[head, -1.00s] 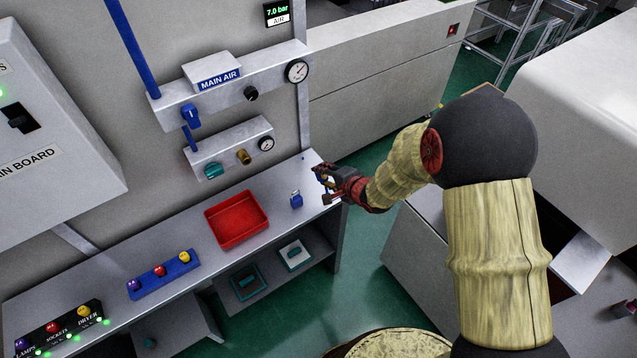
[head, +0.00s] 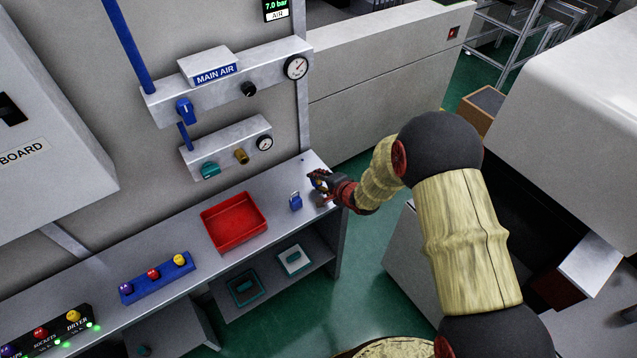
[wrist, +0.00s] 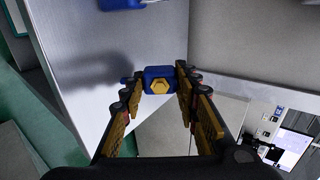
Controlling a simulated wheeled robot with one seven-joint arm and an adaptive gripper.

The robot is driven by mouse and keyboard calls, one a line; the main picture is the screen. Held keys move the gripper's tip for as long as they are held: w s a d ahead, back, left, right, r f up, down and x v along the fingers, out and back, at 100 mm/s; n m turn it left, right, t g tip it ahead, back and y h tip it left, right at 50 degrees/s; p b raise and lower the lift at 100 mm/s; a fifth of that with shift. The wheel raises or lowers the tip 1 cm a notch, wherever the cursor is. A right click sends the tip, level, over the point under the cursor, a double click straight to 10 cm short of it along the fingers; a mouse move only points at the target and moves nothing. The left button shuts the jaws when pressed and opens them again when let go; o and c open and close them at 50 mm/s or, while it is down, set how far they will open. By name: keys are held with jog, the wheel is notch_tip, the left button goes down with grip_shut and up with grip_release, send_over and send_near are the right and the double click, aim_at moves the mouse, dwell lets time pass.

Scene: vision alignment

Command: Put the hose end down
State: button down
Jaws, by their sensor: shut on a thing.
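The hose end (wrist: 159,80), a blue block with a brass hexagonal face, sits between the fingertips of my gripper (wrist: 158,88) in the wrist view. My gripper is shut on it. In the head view my gripper (head: 318,186) is at the right end of the grey bench (head: 180,238), close over its top. The hose end is small and mostly hidden by the fingers there. I cannot tell whether it touches the bench. No hose is clearly seen.
A blue padlock (head: 296,202) stands on the bench just left of my gripper. A red tray (head: 234,222) is further left. A blue rack with coloured knobs (head: 157,277) lies beyond it. The MAIN AIR panel (head: 230,80) is on the wall above.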

jog(key=shift+f, duration=0.5)
jog(key=shift+s+f, duration=0.1)
jog(key=shift+s, duration=0.05)
jog(key=c, duration=1.6)
grip_release()
jog(key=shift+f, duration=0.15)
jog(key=shift+c, duration=0.2)
jog(key=shift+r, duration=0.2)
jog(key=shift+r, duration=0.3)
jog(key=p+v, duration=0.3)
jog(key=v, duration=0.9)
jog(key=shift+r, duration=0.3)
